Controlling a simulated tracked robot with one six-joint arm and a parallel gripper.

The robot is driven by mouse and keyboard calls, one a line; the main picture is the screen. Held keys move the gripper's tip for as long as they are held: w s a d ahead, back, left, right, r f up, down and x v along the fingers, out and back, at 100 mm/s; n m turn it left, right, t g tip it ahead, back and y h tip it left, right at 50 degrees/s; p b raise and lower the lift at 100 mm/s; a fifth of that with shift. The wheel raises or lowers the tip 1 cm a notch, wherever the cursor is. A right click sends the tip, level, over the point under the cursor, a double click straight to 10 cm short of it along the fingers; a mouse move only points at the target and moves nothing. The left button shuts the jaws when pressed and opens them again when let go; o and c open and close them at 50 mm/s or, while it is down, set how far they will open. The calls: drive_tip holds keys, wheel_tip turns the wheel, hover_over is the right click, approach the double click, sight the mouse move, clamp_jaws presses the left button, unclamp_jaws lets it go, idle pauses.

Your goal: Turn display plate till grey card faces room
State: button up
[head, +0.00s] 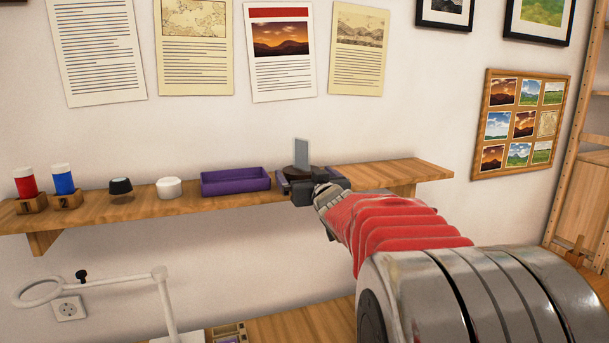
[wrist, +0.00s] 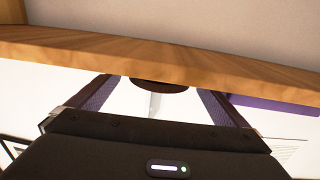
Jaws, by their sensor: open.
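The display plate (head: 294,171) is a small dark round disc on the wall shelf, right of the purple tray. A grey card (head: 301,151) stands upright on it, its visible face plain grey. My gripper (head: 312,184) is at the shelf's front edge with its jaws open around the plate, hiding part of it. In the wrist view the dark disc (wrist: 160,86) lies between the spread fingers (wrist: 155,90), with a gap showing on each side. The card shows there only as a narrow pale sliver (wrist: 154,105). I cannot tell whether either finger touches the plate.
The purple tray (head: 235,181) stands close left of my gripper. The shelf's right end is clear. Printed sheets hang above.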

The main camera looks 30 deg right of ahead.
drive_tip(key=v, duration=1.2)
drive_tip(key=shift+a, duration=0.1)
drive_tip(key=s+a+f+n+g+y, duration=0.1)
drive_tip(key=s+a+f+g, duration=0.4)
drive_tip(key=s+a+f, duration=0.6)
drive_tip(key=s+a+f+n+g+y, duration=0.2)
drive_tip(key=s+a+f+g+y, duration=0.2)
drive_tip(key=s+a+f, duration=0.7)
drive_tip(key=a+g, duration=0.2)
drive_tip(key=a, duration=0.3)
drive_tip(key=shift+s+a+g, duration=0.15)
drive_tip(key=shift+s+g, duration=0.05)
drive_tip(key=shift+g, duration=0.1)
drive_tip(key=shift+f, duration=0.1)
drive_tip(key=shift+c, duration=0.2)
